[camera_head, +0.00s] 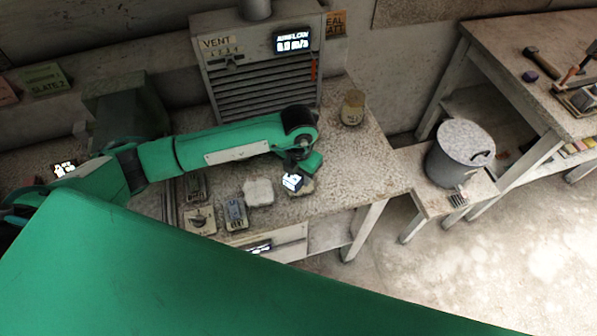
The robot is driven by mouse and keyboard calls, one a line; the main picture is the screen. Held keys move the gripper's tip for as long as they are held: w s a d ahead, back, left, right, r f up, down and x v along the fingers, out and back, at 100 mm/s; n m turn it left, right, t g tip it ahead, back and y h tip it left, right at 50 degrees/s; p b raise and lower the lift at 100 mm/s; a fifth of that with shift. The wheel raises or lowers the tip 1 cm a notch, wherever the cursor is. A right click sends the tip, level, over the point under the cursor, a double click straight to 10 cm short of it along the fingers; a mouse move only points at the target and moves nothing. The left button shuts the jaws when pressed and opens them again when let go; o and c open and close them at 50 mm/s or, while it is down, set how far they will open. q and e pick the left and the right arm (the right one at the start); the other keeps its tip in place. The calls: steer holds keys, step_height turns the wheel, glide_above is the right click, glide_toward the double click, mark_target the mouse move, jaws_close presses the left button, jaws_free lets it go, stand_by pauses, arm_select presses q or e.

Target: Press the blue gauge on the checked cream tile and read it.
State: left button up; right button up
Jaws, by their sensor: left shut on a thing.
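My left gripper (302,170) comes down at the front right of the speckled bench (372,178). It is shut on the blue gauge (291,182), whose small lit display faces me. Its digits are too small to read, and the gripper hides much of its body. Below the gauge is a small tile (306,189), mostly covered; I cannot make out a check pattern or whether the gauge touches it. A pale, plain-looking tile (258,192) lies just left of it. My right gripper is out of view.
A vent unit (262,78) with a lit readout stands at the back. Two small dark devices (236,214) and another tile (200,221) lie left of the gauge. A jar (352,108) stands behind right. A lidded pot (460,155) is on a low stand.

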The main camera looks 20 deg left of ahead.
arm_select(q)
steer(key=shift+f, duration=0.1)
steer(key=shift+f, duration=0.2)
steer(key=shift+f+b, duration=0.2)
steer(key=shift+b, duration=0.2)
stand_by(0.6)
steer(key=shift+f, duration=0.1)
stand_by(1.0)
steer(key=shift+r+p, duration=1.05)
steer(key=shift+r, duration=1.25)
steer(key=shift+r+p, duration=0.65)
steer(key=shift+r, duration=0.65)
